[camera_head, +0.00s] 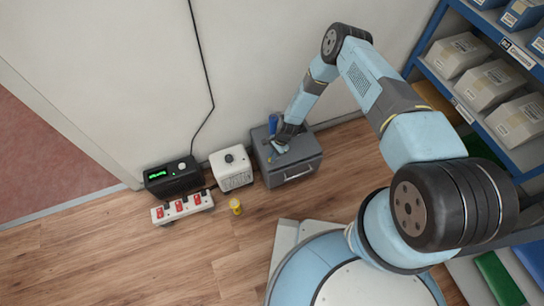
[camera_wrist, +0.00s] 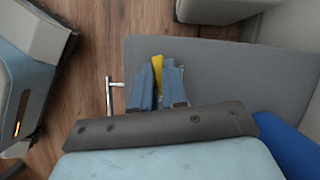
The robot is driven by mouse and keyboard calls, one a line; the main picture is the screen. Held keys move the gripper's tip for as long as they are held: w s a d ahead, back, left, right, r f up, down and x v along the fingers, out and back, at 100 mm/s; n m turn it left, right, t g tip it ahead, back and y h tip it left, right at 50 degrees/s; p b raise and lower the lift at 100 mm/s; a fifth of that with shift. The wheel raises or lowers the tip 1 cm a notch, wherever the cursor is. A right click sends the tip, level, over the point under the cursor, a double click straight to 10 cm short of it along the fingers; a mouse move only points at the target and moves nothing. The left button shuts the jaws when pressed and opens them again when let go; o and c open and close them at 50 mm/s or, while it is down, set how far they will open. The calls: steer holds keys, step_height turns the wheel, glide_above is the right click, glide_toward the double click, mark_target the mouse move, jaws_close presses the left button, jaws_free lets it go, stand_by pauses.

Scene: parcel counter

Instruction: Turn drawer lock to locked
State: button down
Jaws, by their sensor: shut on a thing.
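The grey drawer unit (camera_head: 305,148) stands on the wood floor against the wall, with a metal handle on its front. Its grey top (camera_wrist: 240,75) and the handle (camera_wrist: 110,95) show in the wrist view. My gripper (camera_head: 279,149) is low over the unit's top, near the front edge. In the wrist view, my gripper (camera_wrist: 158,88) is shut on a small yellow piece, which looks like the lock knob (camera_wrist: 157,68). The fingers hide most of it, so its turned position cannot be told.
A blue cylinder (camera_head: 272,124) stands on the unit behind my gripper and shows in the wrist view (camera_wrist: 290,145). A white box (camera_head: 231,168), a black device (camera_head: 172,178), a power strip (camera_head: 183,206) and a yellow item (camera_head: 235,206) are to the left. Shelves (camera_head: 490,95) stand right.

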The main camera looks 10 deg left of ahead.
steer(key=n+g+h, duration=0.1)
steer(key=n, duration=0.2)
steer(key=shift+n, duration=0.4)
steer(key=n+h, duration=0.1)
steer(key=n, duration=0.2)
steer(key=shift+n+h, duration=0.3)
steer(key=n+h, duration=0.1)
steer(key=n, duration=0.3)
steer(key=shift+a+n+h, duration=0.15)
steer(key=shift+n+h, duration=0.15)
steer(key=shift+h, duration=0.1)
steer(key=shift+a+n+h, duration=0.15)
steer(key=shift+n+h, duration=0.55)
steer(key=shift+n, duration=1.1)
steer(key=shift+t, duration=0.3)
steer(key=c, duration=1.2)
jaws_free()
steer(key=shift+o, duration=0.2)
